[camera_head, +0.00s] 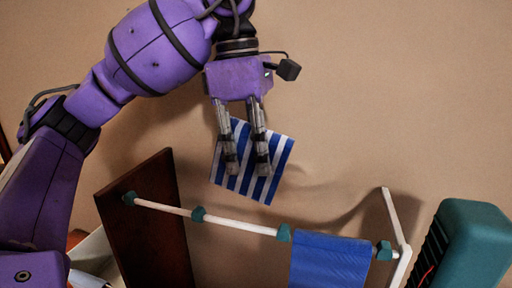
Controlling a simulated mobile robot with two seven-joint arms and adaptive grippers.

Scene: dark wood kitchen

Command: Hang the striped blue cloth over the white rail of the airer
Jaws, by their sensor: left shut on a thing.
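The striped blue and white cloth (278,158) hangs from my left gripper (248,172) in the head view. The gripper points down with its fingers shut on the cloth, partly covering it. The white rail (240,225) of the airer runs across below, sloping down to the right, with teal fittings along it. The cloth is above the rail in the picture, and I see no contact between them. A plain blue cloth (330,262) hangs over the right part of the rail. My right gripper is not in view.
A dark wood panel (148,225) stands behind the rail's left end. A white upright (396,220) is at the rail's right end, beside a teal box-like object (470,245). The rail between its left fittings and the blue cloth is bare. A beige wall is behind.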

